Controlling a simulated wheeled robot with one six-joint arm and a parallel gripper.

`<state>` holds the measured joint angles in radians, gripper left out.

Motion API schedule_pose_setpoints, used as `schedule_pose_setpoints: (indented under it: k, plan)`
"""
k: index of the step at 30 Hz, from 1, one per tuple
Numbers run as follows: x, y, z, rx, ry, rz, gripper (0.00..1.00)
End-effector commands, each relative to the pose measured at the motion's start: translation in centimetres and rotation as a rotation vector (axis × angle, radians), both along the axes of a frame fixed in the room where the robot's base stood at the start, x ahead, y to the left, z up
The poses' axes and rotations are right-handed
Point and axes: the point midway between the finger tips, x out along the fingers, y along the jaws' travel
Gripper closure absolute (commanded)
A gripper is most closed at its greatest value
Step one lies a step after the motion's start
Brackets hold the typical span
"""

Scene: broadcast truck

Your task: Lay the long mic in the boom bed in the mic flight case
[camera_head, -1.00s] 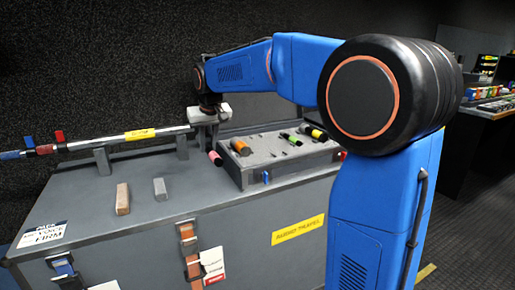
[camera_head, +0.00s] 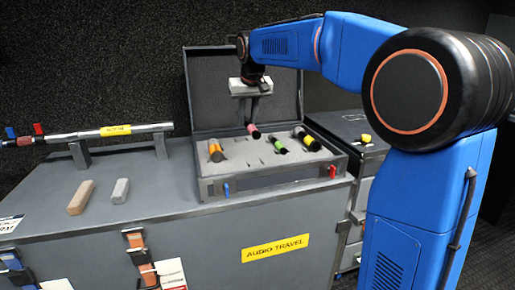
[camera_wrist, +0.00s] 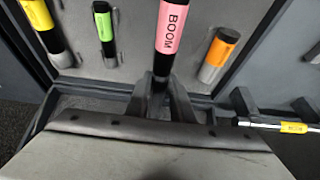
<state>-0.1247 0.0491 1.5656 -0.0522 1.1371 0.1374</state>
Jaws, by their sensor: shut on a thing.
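My gripper (camera_head: 252,108) is shut on the long mic (camera_head: 254,131), a dark rod with a pink band. In the wrist view the gripper (camera_wrist: 165,88) grips its dark part, and the pink band (camera_wrist: 171,28) reads BOOM. The mic is held above the open mic flight case (camera_head: 275,183), whose grey foam holds an orange-banded mic (camera_head: 215,150), a green-banded one (camera_head: 278,145) and a yellow-banded one (camera_head: 306,138). Small dark slots show in the foam's middle; I cannot tell the boom bed's outline.
The case's lid (camera_head: 213,88) stands open behind. Left of the case, a metal pole (camera_head: 85,134) with a yellow label rests on brackets. Two small blocks, tan (camera_head: 81,197) and grey (camera_head: 121,190), lie on the chest top (camera_head: 160,205). A drawer unit (camera_head: 362,132) stands at right.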

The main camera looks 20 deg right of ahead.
Motion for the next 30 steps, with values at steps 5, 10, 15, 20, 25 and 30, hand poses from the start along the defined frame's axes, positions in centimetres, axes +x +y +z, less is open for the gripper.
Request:
schedule_pose_setpoints:
  k: [5,10,15,20,25,30]
  plan:
    - [-0.1,0.0,-3.0,0.000,0.003,0.000,1.00]
    - [0.0,0.0,-5.2,0.000,0.001,0.000,1.00]
    - [0.0,0.0,-6.2,0.000,0.001,0.000,1.00]
    - [0.0,0.0,-8.0,0.000,0.003,0.000,1.00]
    - [0.0,0.0,-9.5,0.000,0.001,0.000,1.00]
    - [0.0,0.0,-9.5,0.000,0.000,0.000,1.00]
